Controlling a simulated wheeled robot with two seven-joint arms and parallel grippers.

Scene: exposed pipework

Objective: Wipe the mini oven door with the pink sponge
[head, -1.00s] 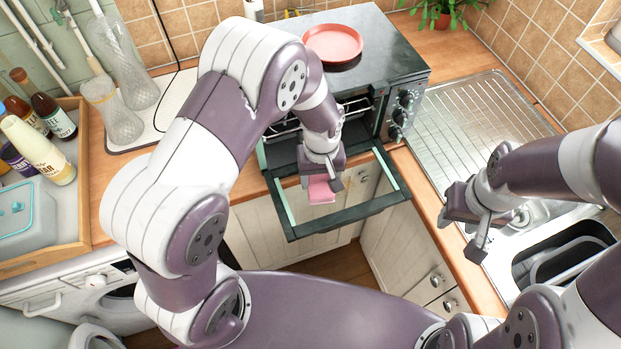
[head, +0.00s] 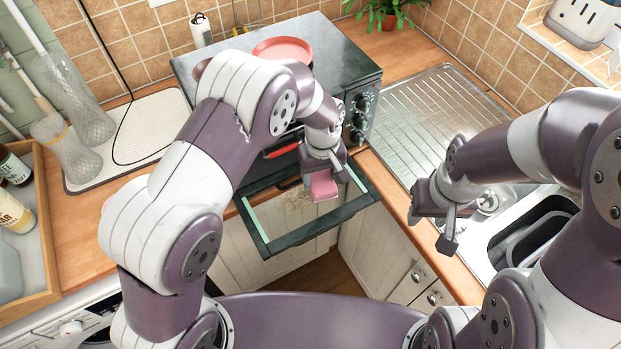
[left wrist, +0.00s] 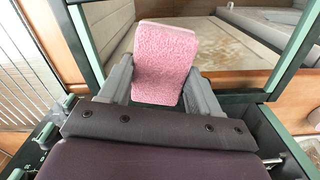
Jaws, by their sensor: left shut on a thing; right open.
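The mini oven (head: 352,85) stands on the counter with its door (head: 318,232) folded down flat, a dark frame around a glass pane. My left gripper (head: 325,172) is shut on the pink sponge (head: 323,188), over the right part of the door. The left wrist view shows the sponge (left wrist: 163,62) between both fingers, over the glass inside the door frame (left wrist: 292,45). Whether it touches the glass I cannot tell. A brownish speckled patch (head: 297,197) shows at the glass, left of the sponge. My right gripper (head: 432,225) is open and empty near the counter edge by the sink.
A pink plate (head: 283,48) lies on top of the oven. The metal drainboard (head: 430,115) and sink (head: 530,235) are at right. Glass vases (head: 75,105) and a wooden tray (head: 45,215) with bottles are at left. A potted plant (head: 385,12) stands behind.

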